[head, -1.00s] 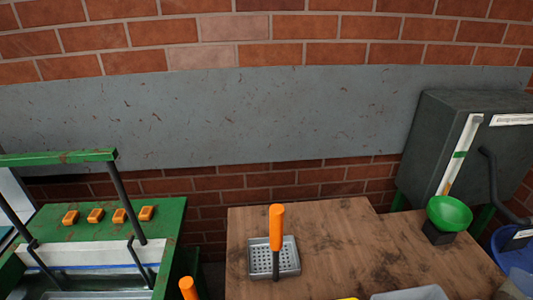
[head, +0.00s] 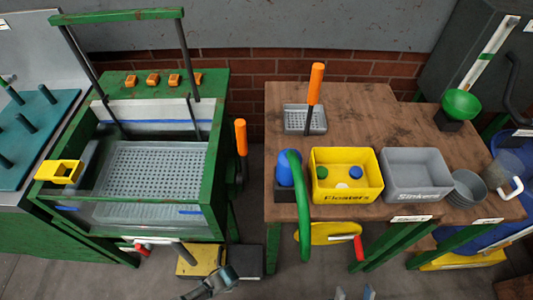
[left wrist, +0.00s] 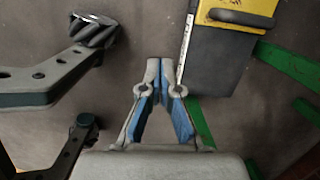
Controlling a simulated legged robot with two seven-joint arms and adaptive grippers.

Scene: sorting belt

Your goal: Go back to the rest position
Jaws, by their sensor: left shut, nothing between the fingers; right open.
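My right gripper (head: 355,293) shows at the bottom edge of the head view, in front of the table. Only its two fingertips are in the picture, spread apart with nothing between them. My left gripper (left wrist: 160,68) is in the left wrist view, over the grey floor. Its blue-lined fingers meet at the tips and hold nothing. In the head view I cannot clearly make out the left gripper; a grey part at the lower edge may belong to my left arm.
A wooden table (head: 375,110) carries a yellow bin (head: 346,197), a grey bin (head: 417,195), bowls (head: 468,188) and a green funnel (head: 461,104). A green-framed tank (head: 215,165) stands left. A yellow-and-black floor box (left wrist: 215,55) lies near my left gripper.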

